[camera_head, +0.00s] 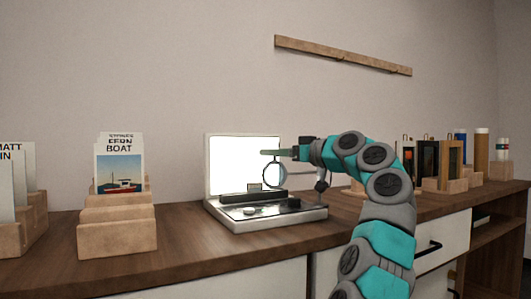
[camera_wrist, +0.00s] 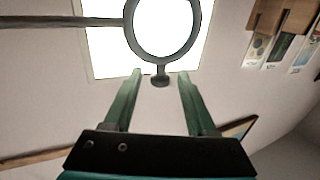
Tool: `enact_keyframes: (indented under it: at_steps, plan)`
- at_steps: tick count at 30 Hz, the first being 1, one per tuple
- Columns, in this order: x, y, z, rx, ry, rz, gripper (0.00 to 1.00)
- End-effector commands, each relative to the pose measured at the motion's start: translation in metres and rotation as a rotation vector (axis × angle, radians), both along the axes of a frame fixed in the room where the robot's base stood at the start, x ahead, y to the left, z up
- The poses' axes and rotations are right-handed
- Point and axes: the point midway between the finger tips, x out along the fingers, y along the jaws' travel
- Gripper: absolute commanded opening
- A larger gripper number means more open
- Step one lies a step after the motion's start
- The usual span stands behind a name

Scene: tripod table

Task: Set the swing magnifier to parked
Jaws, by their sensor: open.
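The swing magnifier is a round grey-rimmed lens (camera_head: 265,174) in front of a bright white panel (camera_head: 228,160) in the head view. In the wrist view its ring (camera_wrist: 130,28) is large at the top, with a bar (camera_wrist: 60,22) running left and a small dark knob (camera_wrist: 160,80) on the rim. My gripper (camera_head: 268,153) is at the lens, reaching in from the right. In the wrist view my gripper (camera_wrist: 160,75) is open, its green fingers either side of the knob. I cannot tell whether they touch it. My arm partly hides the magnifier's post.
The panel's light base (camera_head: 240,223) with small parts stands on the brown counter (camera_head: 185,245). Wooden card racks (camera_head: 117,238) stand left. Framed items and bottles (camera_head: 481,150) stand right. A wooden rail (camera_head: 340,55) is on the wall. Bare counter lies left of the base.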

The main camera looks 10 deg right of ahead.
Motion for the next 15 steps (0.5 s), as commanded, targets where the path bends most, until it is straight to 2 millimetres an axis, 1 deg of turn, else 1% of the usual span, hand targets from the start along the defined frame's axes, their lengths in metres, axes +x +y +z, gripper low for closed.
enact_keyframes:
  at_steps: [3,6,10,15]
  plan:
    - [0.014,0.012,0.001,-0.003,0.002,0.001,0.57]
    - [0.023,0.018,0.001,-0.001,0.0,-0.002,0.57]
    - [0.027,0.022,0.0,0.0,0.001,-0.001,0.57]
    - [0.027,0.022,0.0,0.0,0.0,-0.001,0.57]
